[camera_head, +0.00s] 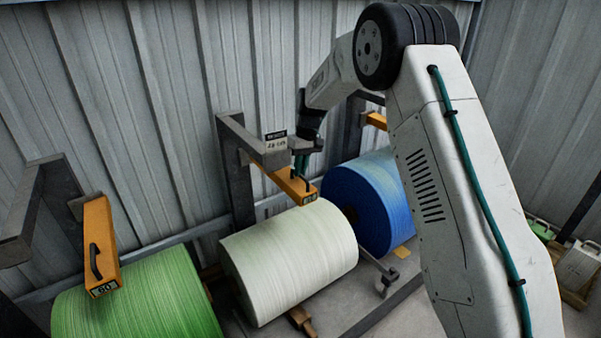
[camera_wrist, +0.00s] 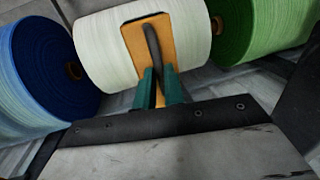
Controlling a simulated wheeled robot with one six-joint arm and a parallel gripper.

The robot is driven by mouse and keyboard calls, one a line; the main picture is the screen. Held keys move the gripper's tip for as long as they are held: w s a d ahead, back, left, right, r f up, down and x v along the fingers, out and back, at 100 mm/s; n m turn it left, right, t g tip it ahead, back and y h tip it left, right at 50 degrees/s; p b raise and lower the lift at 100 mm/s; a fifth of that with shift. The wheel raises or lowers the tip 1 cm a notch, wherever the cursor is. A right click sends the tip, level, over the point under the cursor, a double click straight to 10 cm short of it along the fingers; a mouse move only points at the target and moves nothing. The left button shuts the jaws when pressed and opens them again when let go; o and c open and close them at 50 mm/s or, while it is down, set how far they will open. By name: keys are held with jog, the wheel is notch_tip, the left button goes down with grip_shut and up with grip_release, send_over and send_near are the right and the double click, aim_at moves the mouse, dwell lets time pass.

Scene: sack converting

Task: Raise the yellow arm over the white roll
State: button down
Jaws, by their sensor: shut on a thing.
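The white roll (camera_head: 290,262) lies between the green and blue rolls in the head view. It also shows at the top of the wrist view (camera_wrist: 100,50). The yellow arm (camera_head: 285,180) over it hangs from a dark grey bracket, its numbered end above the upper side of the roll. In the wrist view the yellow arm (camera_wrist: 135,42) lies in front of the white roll, with a black handle along it. My gripper (camera_wrist: 160,85) has its green fingers closed around the lower part of this handle. In the head view my gripper (camera_head: 301,165) is partly hidden at the yellow arm.
A green roll (camera_head: 140,300) with its own yellow arm (camera_head: 100,245) stands at the left. A blue roll (camera_head: 365,200) stands at the right, close to my arm. Grey brackets (camera_head: 237,175) and a corrugated wall (camera_head: 150,100) are behind.

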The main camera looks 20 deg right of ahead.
jog(key=shift+w+r, duration=0.1)
jog(key=shift+r, duration=0.2)
jog(key=c, duration=1.5)
grip_release()
jog(key=shift+r, duration=0.15)
jog(key=r, duration=0.2)
jog(key=d+r, duration=0.1)
jog(key=r, duration=0.4)
jog(key=shift+w+d+r, duration=0.15)
jog(key=shift+d+r, duration=0.05)
jog(key=shift+d, duration=0.05)
